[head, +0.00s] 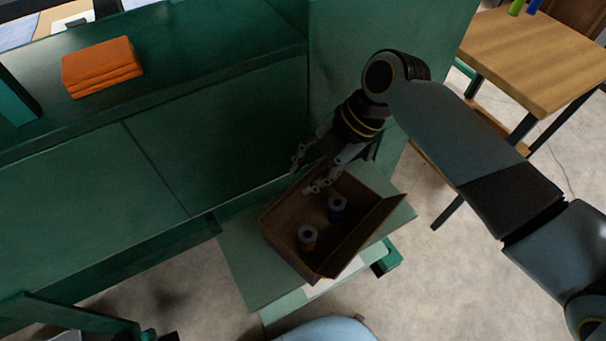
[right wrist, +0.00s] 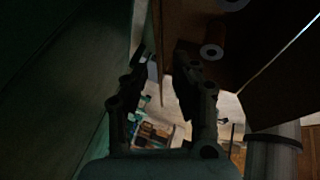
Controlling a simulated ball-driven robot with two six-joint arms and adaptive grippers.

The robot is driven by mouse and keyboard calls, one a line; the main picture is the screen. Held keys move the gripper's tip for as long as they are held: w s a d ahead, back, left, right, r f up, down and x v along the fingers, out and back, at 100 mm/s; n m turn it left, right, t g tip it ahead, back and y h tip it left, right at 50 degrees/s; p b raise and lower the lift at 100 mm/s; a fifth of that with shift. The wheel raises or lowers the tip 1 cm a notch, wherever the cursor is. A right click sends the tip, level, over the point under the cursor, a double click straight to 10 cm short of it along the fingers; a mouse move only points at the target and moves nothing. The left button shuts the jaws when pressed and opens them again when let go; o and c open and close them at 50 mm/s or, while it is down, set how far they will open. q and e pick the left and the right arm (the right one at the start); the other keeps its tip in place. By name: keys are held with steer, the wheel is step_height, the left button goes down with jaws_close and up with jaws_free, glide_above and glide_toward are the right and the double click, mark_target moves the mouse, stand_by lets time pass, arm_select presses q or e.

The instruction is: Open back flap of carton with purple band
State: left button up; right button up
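The brown carton (head: 285,262) stands open on a small green stand, tilted in the picture. Two spools, one grey-blue (head: 337,203) and one with a dark core (head: 307,235), stand inside. One flap (head: 370,228) stands out on its right side. My right gripper (head: 308,176) is at the carton's back edge, fingers apart. In the right wrist view my right gripper (right wrist: 162,58) shows a gap between its fingers, with the carton wall (right wrist: 183,22) just beyond the right finger. My left gripper is not in view.
A green cabinet (head: 220,150) stands close behind and left of the carton, with orange folded cloths (head: 102,67) on top. The green stand (head: 243,270) has little bare room around the carton. A wooden table (head: 535,55) is at the back right. Floor is open at right.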

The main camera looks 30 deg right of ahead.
steer(key=shift+x, duration=1.1)
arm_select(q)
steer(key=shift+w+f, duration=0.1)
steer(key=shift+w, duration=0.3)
arm_select(e)
steer(key=shift+c, duration=0.3)
jaws_close()
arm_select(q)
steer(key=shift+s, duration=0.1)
